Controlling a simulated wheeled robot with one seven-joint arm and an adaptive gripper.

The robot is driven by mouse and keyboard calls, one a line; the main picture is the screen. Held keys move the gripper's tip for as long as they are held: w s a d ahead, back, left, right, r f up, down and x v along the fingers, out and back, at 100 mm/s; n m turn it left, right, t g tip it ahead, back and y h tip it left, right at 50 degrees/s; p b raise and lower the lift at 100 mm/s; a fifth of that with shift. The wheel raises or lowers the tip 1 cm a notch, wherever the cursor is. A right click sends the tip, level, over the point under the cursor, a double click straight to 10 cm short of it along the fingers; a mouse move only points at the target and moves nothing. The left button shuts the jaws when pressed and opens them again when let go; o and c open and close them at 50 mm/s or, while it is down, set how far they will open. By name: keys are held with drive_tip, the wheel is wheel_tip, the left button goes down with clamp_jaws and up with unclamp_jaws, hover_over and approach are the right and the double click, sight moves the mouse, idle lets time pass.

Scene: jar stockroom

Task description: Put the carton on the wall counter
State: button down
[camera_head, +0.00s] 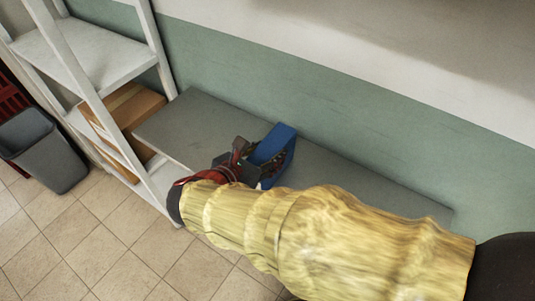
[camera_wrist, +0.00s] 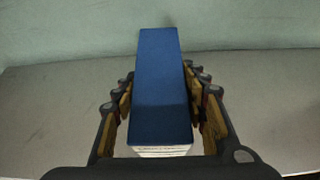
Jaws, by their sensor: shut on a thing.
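The carton is a blue box (camera_head: 275,146) with a pale printed side. It also fills the middle of the wrist view (camera_wrist: 162,85), where my gripper's (camera_wrist: 163,108) two fingers press on its left and right sides. In the head view my gripper (camera_head: 246,156) reaches in from the right and is shut on the carton. The grey wall counter (camera_head: 195,125) runs along the green wall, and the carton is over it. I cannot tell whether the carton's underside touches the counter. My arm hides part of the counter's front and right side.
A white shelf rack (camera_head: 95,60) stands at the counter's left end, with a brown cardboard box (camera_head: 133,107) on a lower shelf. A grey bin (camera_head: 45,150) stands on the tiled floor at far left. The counter's left part is clear.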

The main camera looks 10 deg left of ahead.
drive_tip(key=c, duration=1)
unclamp_jaws()
drive_tip(key=shift+f, duration=0.1)
drive_tip(key=shift+s+r, duration=0.1)
drive_tip(key=shift+r, duration=0.15)
drive_tip(key=p+v, duration=0.4)
drive_tip(key=v, duration=0.7)
drive_tip(key=shift+s+a, duration=0.2)
drive_tip(key=shift+s, duration=0.15)
